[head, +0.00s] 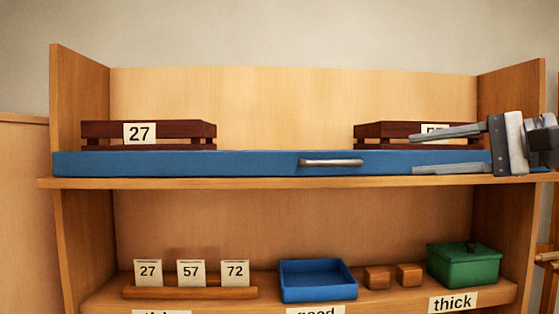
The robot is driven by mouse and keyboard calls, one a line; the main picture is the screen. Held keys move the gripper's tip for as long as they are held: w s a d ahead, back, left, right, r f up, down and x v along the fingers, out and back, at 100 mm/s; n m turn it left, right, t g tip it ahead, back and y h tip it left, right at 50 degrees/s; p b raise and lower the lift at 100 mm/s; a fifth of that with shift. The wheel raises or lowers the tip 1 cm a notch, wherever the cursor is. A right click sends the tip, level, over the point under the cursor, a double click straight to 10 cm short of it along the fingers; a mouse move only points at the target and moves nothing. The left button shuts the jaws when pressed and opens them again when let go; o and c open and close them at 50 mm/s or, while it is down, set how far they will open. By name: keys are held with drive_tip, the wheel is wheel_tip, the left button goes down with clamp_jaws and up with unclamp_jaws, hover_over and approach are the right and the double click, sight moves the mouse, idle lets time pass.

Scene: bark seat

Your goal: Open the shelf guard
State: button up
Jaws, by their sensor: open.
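The shelf guard (240,163) is a long blue bar along the front of the upper shelf, standing upright across nearly its full width. A silver handle (331,162) is fixed to it a little right of its middle. My gripper (413,152) comes in from the right edge with its two fingers pointing left. It is open, one finger above the other, and empty. The fingers lie to the right of the handle, apart from it in the picture. They cover part of the guard's right end and part of the right crate's label.
Two dark red crates, the left one (177,132) labelled 27, stand behind the guard. On the lower shelf are several number cards (191,272), a blue tray (318,294), two wooden blocks (377,277) and a green lidded box (462,267). Upright side panels bound the shelf.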

sight(336, 163)
drive_tip(key=p+x, duration=0.2)
drive_tip(key=x, duration=1.5)
drive_tip(key=shift+w+a, duration=0.1)
drive_tip(key=shift+w, duration=0.05)
clamp_jaws()
